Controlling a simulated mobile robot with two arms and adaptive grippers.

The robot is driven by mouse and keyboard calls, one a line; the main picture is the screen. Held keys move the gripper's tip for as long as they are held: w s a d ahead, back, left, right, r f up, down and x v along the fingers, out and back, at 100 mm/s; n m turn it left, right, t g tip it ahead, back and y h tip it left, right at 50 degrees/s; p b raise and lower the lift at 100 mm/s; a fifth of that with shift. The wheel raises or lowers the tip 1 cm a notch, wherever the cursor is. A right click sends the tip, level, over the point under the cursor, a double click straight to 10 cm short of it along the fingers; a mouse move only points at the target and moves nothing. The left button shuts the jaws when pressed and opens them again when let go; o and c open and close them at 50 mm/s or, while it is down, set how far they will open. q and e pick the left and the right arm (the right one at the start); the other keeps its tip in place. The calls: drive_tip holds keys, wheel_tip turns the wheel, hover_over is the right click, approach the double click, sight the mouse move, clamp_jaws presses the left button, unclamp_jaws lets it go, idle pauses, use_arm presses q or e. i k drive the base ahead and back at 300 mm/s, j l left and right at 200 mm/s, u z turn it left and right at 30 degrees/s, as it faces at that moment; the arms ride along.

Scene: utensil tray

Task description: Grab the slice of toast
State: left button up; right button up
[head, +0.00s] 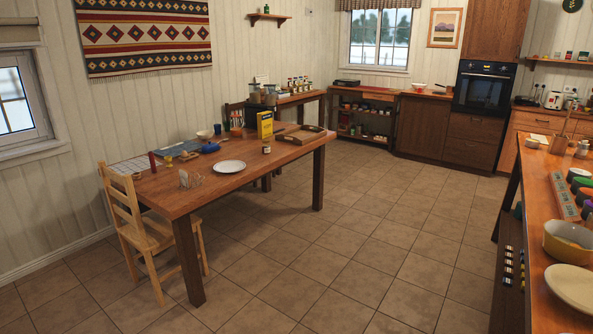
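I cannot make out a slice of toast for certain at this distance. A wooden dining table (236,193) stands left of centre. On it are a white plate (229,166), which looks empty, and a small wire rack (190,179) near the front left edge. A yellow box (265,126) and a small jar (266,147) stand toward the table's right side, near a wooden tray (319,128). Neither of my grippers is in view.
A wooden chair (127,205) stands at the table's left end. A counter (541,235) with a yellow bowl (567,242) and a cream plate (572,287) runs along the right. A white toaster (554,100) stands at the back right. The tiled floor (385,220) between is clear.

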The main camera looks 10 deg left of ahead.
sight(184, 173)
drive_tip(key=i+l+u, duration=0.1)
drive_tip(key=i, duration=1.95)
